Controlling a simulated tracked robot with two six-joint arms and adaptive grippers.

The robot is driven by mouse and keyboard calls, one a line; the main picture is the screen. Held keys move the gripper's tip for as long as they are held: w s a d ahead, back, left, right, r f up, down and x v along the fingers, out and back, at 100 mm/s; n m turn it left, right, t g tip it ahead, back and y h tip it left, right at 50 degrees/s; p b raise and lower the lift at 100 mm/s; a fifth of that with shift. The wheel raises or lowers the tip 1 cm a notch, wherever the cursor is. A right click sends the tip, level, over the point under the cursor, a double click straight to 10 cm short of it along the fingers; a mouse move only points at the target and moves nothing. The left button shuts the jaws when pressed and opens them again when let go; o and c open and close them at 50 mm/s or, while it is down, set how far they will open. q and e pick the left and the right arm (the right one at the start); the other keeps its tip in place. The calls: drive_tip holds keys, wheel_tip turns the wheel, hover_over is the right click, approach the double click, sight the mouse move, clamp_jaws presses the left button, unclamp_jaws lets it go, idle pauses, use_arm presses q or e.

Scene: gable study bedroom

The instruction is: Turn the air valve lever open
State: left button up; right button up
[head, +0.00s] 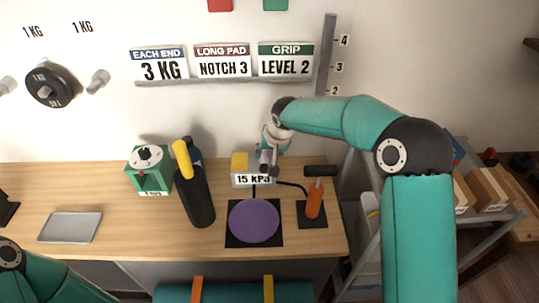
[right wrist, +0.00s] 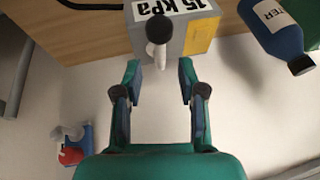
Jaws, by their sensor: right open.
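The valve box (head: 240,163), grey and yellow with a "15 kPa" label, stands at the back of the wooden desk. It also shows at the top of the right wrist view (right wrist: 201,38). There a short lever (right wrist: 159,30) with a dark rounded knob and a pale end sticks out from the box. My right gripper (head: 268,170) is over the box in the head view and hides the lever. In the right wrist view my right gripper (right wrist: 159,68) is open, with the lever roughly centred just beyond its fingertips. I see no finger contact. My left gripper is out of view.
A purple disc (head: 254,220) on a black mat lies in front of the box. An orange pump (head: 314,199) with a black handle stands right of it. A black bottle (head: 197,203), blue bottle (right wrist: 281,32) and green timer (head: 152,180) are left. A grey tray (head: 70,227) lies farther left.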

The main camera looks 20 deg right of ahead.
sight(265, 160)
drive_tip(key=shift+x, duration=2.15)
drive_tip(key=shift+c, duration=0.2)
clamp_jaws()
